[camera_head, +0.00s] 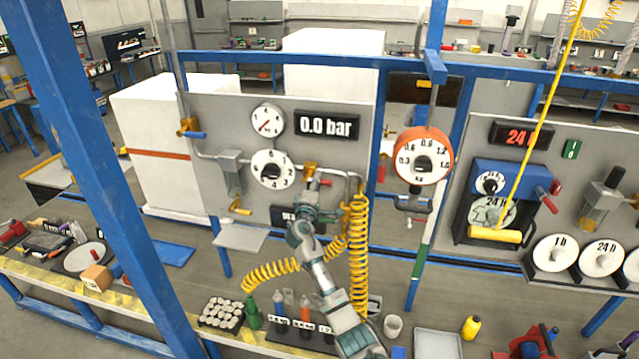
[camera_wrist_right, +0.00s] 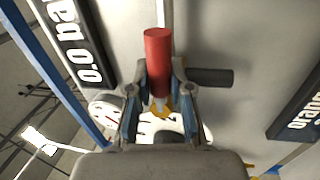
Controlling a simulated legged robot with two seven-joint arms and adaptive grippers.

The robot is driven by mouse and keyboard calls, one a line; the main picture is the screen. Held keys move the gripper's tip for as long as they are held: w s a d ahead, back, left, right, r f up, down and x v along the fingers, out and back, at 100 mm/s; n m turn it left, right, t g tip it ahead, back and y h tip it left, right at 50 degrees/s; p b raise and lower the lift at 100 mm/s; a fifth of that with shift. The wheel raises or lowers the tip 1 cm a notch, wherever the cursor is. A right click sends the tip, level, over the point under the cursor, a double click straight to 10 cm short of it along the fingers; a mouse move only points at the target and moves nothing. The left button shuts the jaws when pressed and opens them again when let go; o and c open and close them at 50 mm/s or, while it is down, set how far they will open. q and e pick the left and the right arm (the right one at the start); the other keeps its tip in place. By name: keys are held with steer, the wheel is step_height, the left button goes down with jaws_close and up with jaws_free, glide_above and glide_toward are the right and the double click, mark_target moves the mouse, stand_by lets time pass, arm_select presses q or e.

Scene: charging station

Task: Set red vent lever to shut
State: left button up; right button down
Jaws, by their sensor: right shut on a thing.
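The red vent lever (camera_head: 325,183) is on the grey panel, to the right of the white round dial and below the 0.0 bar display. In the right wrist view the red lever (camera_wrist_right: 157,58) stands between the two fingers, its red end reaching past them. My right gripper (camera_head: 309,191) is at the lever in the head view. In the wrist view the right gripper (camera_wrist_right: 158,92) is shut on the lever's red grip, near its lower part. The lever's base is partly hidden by the fingers. My left gripper is not in view.
The 0.0 bar display (camera_head: 327,126), a small gauge (camera_head: 267,121) and a larger dial (camera_head: 272,170) sit on the panel. A yellow coiled hose (camera_head: 358,250) hangs close to my right arm. An orange-rimmed dial (camera_head: 423,158) is to the right.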

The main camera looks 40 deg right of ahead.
steer(key=shift+r+n, duration=0.25)
steer(key=shift+n, duration=0.25)
steer(key=c, duration=1.2)
jaws_free()
steer(key=shift+c, duration=0.2)
steer(key=shift+o, duration=1)
steer(key=shift+w+d+f, duration=0.2)
steer(key=shift+f, duration=0.05)
steer(key=shift+s, duration=0.2)
steer(key=v, duration=1.1)
steer(key=shift+a+f, duration=0.2)
steer(key=shift+a, duration=0.1)
steer(key=shift+s+d, duration=0.1)
